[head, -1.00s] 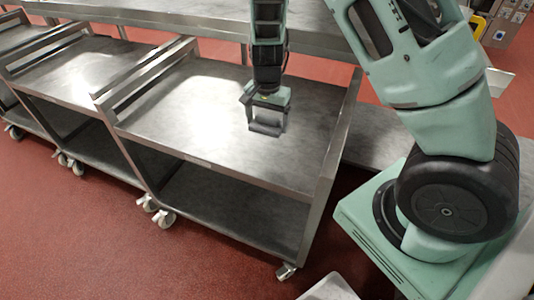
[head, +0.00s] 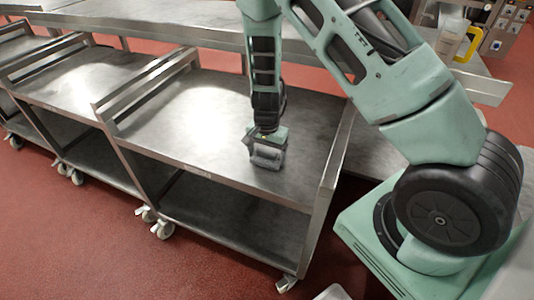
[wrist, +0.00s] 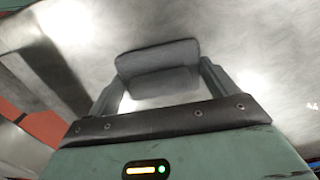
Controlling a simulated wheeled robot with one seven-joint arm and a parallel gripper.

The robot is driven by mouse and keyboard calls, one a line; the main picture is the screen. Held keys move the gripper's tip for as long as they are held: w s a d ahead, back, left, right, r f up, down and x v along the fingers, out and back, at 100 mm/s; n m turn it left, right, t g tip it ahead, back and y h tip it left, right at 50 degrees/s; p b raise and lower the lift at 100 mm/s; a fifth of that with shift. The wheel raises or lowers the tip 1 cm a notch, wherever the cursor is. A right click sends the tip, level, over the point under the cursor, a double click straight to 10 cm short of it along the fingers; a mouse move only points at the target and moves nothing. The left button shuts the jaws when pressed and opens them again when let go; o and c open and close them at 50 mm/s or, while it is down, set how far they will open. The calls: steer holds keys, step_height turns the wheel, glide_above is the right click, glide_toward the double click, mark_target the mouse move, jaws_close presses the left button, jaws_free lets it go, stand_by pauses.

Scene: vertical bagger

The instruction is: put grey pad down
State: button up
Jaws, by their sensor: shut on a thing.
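My gripper (head: 266,156) is low over the near part of the steel cart's top shelf (head: 200,105), right of its middle. It is shut on the grey pad (head: 265,160), a small dark grey block with rounded edges. In the wrist view the grey pad (wrist: 158,69) sits between the two fingers, with the pale metal surface beyond it. I cannot tell whether the pad's underside touches the shelf.
The cart has a raised rail (head: 150,85) on its left and a raised edge (head: 340,150) on its right. Its top is otherwise bare. More carts (head: 70,75) stand to the left. A long steel table (head: 180,22) runs behind.

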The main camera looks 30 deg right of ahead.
mark_target(267, 151)
steer(key=shift+f, duration=0.2)
steer(key=o, duration=1.1)
steer(key=shift+c, duration=0.2)
steer(key=shift+r, duration=0.1)
step_height(267, 151, up, 12)
steer(key=p, duration=0.1)
steer(key=s+a+r+n+y, duration=0.1)
steer(key=s+a+r+n, duration=0.35)
steer(key=a, duration=0.25)
steer(key=s+a+r+n+y, duration=0.1)
steer(key=s+a+r+n, duration=0.3)
steer(key=s+a, duration=0.3)
steer(key=s+a+r+n, duration=0.2)
steer(key=s+n, duration=0.3)
steer(key=s, duration=0.2)
steer(key=s+a+r+n+h, duration=0.1)
steer(key=s+a+r+n, duration=0.2)
steer(key=s+n, duration=0.2)
steer(key=shift+s+r, duration=0.35)
steer(key=shift+s, duration=0.8)
steer(key=shift+a+n, duration=0.1)
steer(key=shift+n, duration=0.15)
